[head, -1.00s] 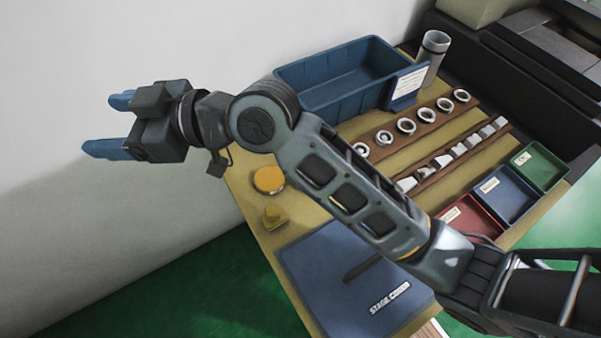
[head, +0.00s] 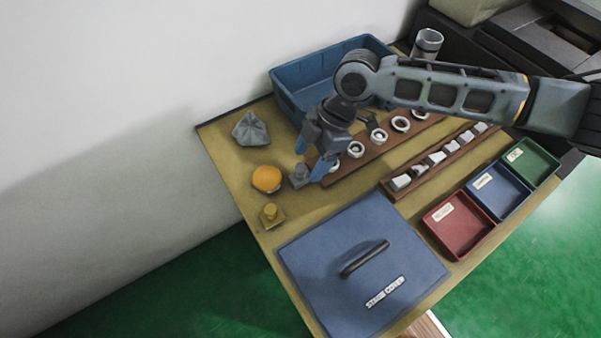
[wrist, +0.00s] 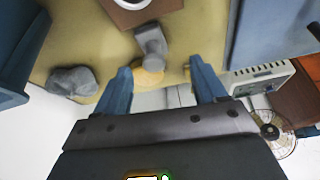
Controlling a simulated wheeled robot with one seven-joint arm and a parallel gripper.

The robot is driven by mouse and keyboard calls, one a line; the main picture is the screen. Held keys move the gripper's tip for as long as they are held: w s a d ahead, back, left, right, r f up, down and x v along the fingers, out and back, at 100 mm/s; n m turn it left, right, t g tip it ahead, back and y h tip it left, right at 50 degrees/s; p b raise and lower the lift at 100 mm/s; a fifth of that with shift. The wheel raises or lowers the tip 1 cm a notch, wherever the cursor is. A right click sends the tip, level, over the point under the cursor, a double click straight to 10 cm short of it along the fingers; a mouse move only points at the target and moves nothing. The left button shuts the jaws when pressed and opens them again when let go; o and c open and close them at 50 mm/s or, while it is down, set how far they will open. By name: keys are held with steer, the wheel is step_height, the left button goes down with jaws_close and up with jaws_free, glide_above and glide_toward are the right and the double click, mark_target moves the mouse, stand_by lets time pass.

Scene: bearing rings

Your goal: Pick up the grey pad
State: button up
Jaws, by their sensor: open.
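A small grey knobbed block, which looks like the grey pad (head: 299,178), stands on the yellow-topped table between the orange disc and the ring board. It also shows in the wrist view (wrist: 150,42), ahead of the fingers and roughly midway between them. My gripper (head: 311,157) is open and points down close to the pad, with the blue fingertips just beside and above it. In the wrist view nothing is held between the fingers (wrist: 160,67). Whether a fingertip touches the pad, I cannot tell.
A round orange disc (head: 267,178), a yellow knobbed block (head: 271,214) and a crumpled grey cloth (head: 251,129) are nearby. The ring board (head: 342,174) lies to the right, a blue bin (head: 290,98) behind. A blue stage cover (head: 330,260) fills the front.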

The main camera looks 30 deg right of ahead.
mark_target(303, 167)
steer(key=x, duration=0.4)
steer(key=p+x, duration=0.1)
steer(key=x, duration=0.1)
steer(key=shift+w+d, duration=0.1)
steer(key=shift+w, duration=0.3)
steer(key=c, duration=1.2)
